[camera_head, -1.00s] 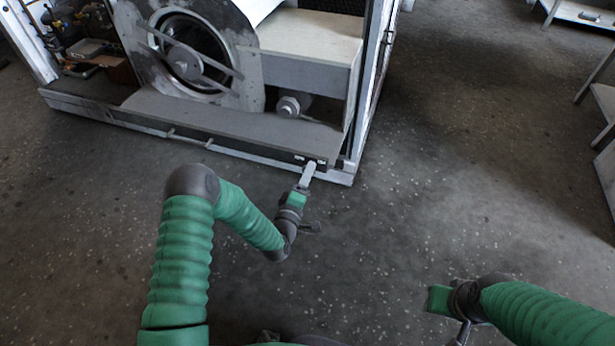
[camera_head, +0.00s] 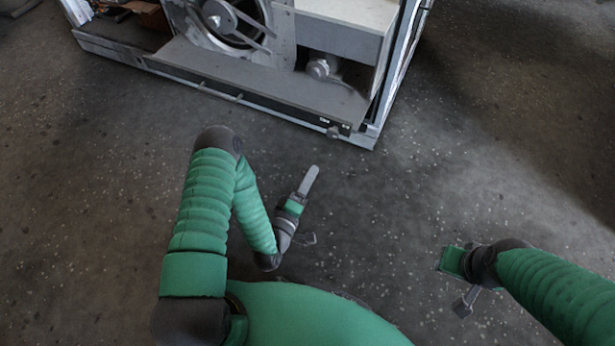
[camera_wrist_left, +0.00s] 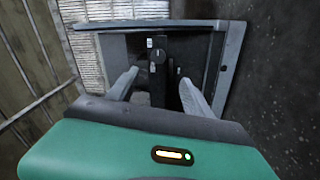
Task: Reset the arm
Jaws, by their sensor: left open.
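My left arm comes in from the left in the head view and bends back toward my body. My left gripper (camera_head: 309,182) points away from me toward the blower housing (camera_head: 262,82), with bare floor between them. In the left wrist view its two fingers (camera_wrist_left: 158,90) are spread apart, with nothing held between them. A dark panel with a small knob (camera_wrist_left: 159,57) shows beyond the fingers. My right arm comes in from the right, and its end (camera_head: 460,275) is low over the floor; its fingers cannot be made out clearly.
The housing's frame has a front rail and a right corner post (camera_head: 400,70). A round fan opening (camera_head: 232,22) and a motor-like part (camera_head: 322,66) sit inside. The dark speckled floor (camera_head: 480,150) is clear to the right of the housing.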

